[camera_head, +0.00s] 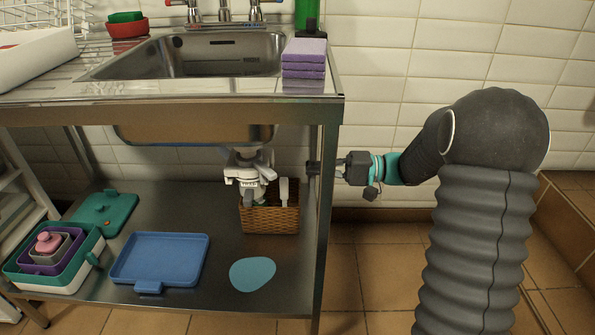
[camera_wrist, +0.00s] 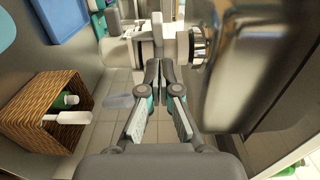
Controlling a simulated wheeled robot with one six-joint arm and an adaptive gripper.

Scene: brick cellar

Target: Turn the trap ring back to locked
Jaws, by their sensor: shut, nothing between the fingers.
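The white drain trap (camera_head: 247,178) hangs under the steel sink bowl, with winged white parts around its neck. In the wrist view white trap parts (camera_wrist: 166,42) show beyond the fingertips, beside a shiny metal collar on the bowl. I cannot tell the trap ring's turned position. My gripper (camera_head: 312,168) reaches in from the right at the front right table leg, at about the trap's height and apart from it. In the wrist view my gripper (camera_wrist: 160,68) is shut and empty, its two fingers together.
A wicker basket (camera_head: 270,218) with a white-handled brush stands on the lower shelf just below the trap. A blue tray (camera_head: 160,258), a teal mat (camera_head: 252,274) and nested boxes lie on the shelf. The steel table leg (camera_head: 326,220) stands close to my gripper. The sink bowl (camera_wrist: 265,65) is close overhead.

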